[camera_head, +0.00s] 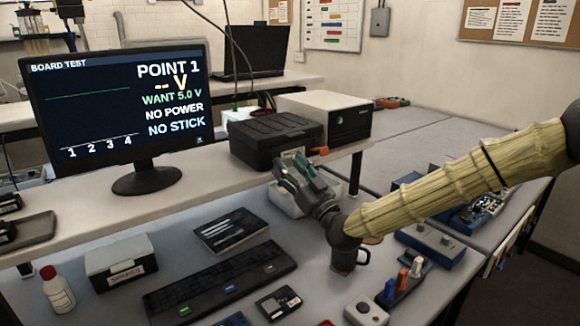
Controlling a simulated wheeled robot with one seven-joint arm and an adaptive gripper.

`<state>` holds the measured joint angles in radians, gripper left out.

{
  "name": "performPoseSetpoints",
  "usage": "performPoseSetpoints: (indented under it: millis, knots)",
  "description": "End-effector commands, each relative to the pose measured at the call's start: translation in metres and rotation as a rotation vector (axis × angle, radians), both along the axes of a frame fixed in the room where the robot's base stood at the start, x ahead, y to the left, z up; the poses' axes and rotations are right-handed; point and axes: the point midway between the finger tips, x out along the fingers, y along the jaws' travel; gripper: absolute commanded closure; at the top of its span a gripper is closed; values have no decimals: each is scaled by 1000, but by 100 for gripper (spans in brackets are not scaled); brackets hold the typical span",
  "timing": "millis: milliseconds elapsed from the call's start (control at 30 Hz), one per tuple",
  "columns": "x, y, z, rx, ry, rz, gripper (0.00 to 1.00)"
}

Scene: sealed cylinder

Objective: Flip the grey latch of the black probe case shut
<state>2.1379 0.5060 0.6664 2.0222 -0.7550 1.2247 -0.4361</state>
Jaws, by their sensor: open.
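The black probe case (268,134) sits on the raised shelf, right of the monitor, with its lid down. My gripper (297,170) is at the shelf's front edge, just in front of the case's right front side. Its jaws are open and point up toward the case, and I see nothing held in them. A small pale patch shows at the case front, right behind the fingertips. I cannot tell whether it is the grey latch, which is otherwise hidden or too small to make out. I cannot tell whether the fingers touch the case.
A beige-topped instrument box (330,116) stands close beside the case on the right. The monitor (125,105) stands to the left. Free bench shows at far right.

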Motion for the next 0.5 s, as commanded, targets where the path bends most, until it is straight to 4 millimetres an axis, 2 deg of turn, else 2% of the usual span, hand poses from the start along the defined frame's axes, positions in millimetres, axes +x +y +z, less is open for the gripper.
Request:
performPoseSetpoints:
  millis: [200, 267, 467, 500]
  knots:
    - [3, 1, -3, -1, 3, 0, 48]
    - [2, 1, -3, -1, 3, 0, 57]
    - [2, 0, -2, 0, 2, 0, 94]
    - [2, 1, -2, 0, 2, 0, 94]
